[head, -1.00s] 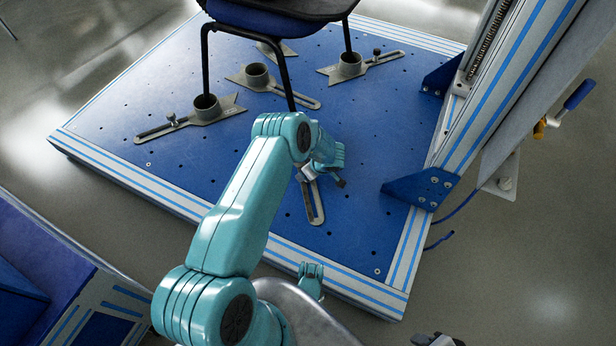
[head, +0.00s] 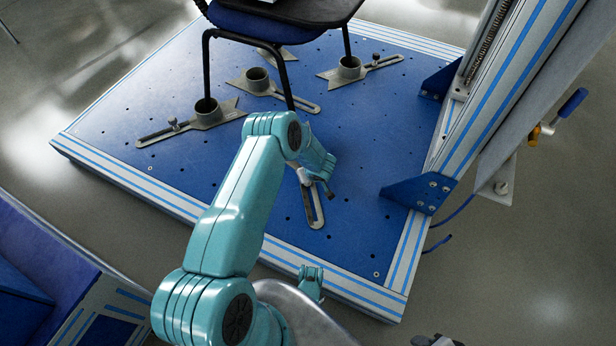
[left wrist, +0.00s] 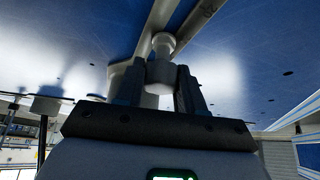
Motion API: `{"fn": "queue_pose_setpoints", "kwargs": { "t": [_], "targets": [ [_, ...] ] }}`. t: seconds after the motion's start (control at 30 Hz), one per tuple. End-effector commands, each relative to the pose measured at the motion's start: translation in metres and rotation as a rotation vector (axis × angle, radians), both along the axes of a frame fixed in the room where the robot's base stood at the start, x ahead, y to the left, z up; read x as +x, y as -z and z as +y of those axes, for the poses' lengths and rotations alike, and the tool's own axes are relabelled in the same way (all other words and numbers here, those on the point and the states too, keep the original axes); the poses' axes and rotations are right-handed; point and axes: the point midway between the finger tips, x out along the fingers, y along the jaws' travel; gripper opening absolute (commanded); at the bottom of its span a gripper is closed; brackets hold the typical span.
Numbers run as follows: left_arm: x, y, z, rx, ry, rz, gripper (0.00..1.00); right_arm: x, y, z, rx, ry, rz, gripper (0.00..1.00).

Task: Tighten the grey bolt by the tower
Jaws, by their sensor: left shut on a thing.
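The grey bolt (left wrist: 160,72) is between the two dark fingers of my left gripper (left wrist: 159,88) in the left wrist view. The fingers are shut on it from both sides. In the head view my left gripper (head: 310,180) is low over the near slotted grey clamp (head: 316,208), on the tower side of the blue plate (head: 345,235). My wrist and forearm partly hide the clamp, and the bolt is not clear there. The tower (head: 508,95) stands to the right.
A chair (head: 282,20) stands at the back with its legs in round grey cups, the left one (head: 206,110) on a slotted clamp. Blue brackets (head: 420,192) join the tower to the plate. The plate right of my gripper is clear.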

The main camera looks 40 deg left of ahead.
Motion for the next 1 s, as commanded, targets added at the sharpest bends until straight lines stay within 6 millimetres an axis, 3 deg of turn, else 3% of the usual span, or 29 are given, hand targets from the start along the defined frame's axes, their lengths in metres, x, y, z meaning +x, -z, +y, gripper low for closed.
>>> {"fn": "queue_pose_setpoints", "kwargs": {
  "t": [0.23,0.5,0.77,0.8,0.87,1.0],
  "targets": [
    [-0.0014,0.0026,-0.0036,-0.008,0.020,0.005,0.06,0.0000,-0.0001,0.0000,0.000,0.000,0.000,0.43],
    [-0.0024,0.0039,-0.0038,-0.009,0.313,0.010,0.06,0.0000,-0.0013,0.0000,0.000,0.000,0.000,0.43],
    [-0.0020,0.0040,-0.0054,-0.010,0.357,0.011,0.06,0.0000,-0.0013,0.0000,0.000,0.000,0.000,0.43],
    [-0.0020,0.0040,-0.0055,-0.010,0.357,0.011,0.41,0.0000,-0.0013,0.0000,0.000,0.000,0.000,0.43],
    [-0.0021,0.0042,-0.0056,-0.011,0.357,0.011,0.61,0.0000,-0.0013,0.0000,0.000,0.000,0.000,0.43],
    [-0.0015,0.0029,-0.0038,-0.006,0.354,0.010,0.62,0.0000,-0.0014,0.0000,0.000,0.000,0.000,0.43]
  ]
}}
